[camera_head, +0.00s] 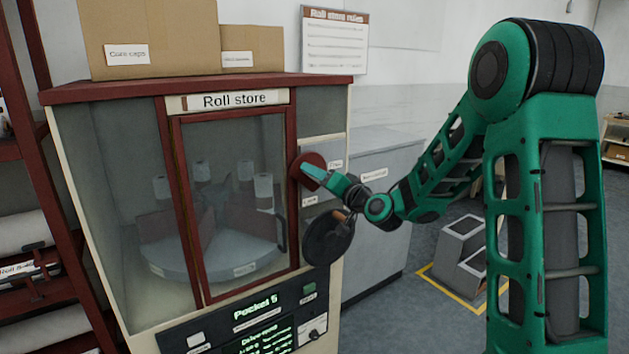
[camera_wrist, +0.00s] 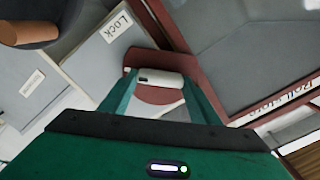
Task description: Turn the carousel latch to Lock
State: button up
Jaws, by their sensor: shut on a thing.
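The carousel latch shows as a round dark-red disc (camera_head: 308,168) on the right side of the roll store's front, beside the glass door. In the wrist view its red plate (camera_wrist: 160,95) carries a pale grip bar (camera_wrist: 160,77) between my fingers. My gripper (camera_head: 322,178) is shut on the latch; its fingers (camera_wrist: 160,85) stand at both sides of the bar. A Lock label (camera_wrist: 117,27) sits up and left of the latch in the wrist view. Two small labels show beside the disc in the head view, too small to read surely. My fingers hide part of the disc.
The roll store cabinet (camera_head: 95,200) has a red-framed glass door (camera_head: 235,270) with white rolls on a round carousel (camera_head: 190,268) inside. A black handwheel (camera_head: 328,238) is just below my gripper. A display reading Pocket 5 (camera_head: 255,308) is lower. Cardboard boxes (camera_head: 150,38) stand on top.

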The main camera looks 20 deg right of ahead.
jog(key=shift+d+f+m, duration=0.1)
jog(key=shift+f+m, duration=0.05)
jog(key=shift+m, duration=2.15)
jog(key=shift+d+f+m, duration=0.1)
jog(key=shift+f+m, duration=0.05)
jog(key=shift+m, duration=2.15)
jog(key=o, duration=1)
jog(key=shift+o, duration=0.2)
jog(key=shift+s, duration=0.1)
jog(key=v, duration=1)
jog(key=shift+s, duration=0.2)
jog(key=shift+d, duration=0.1)
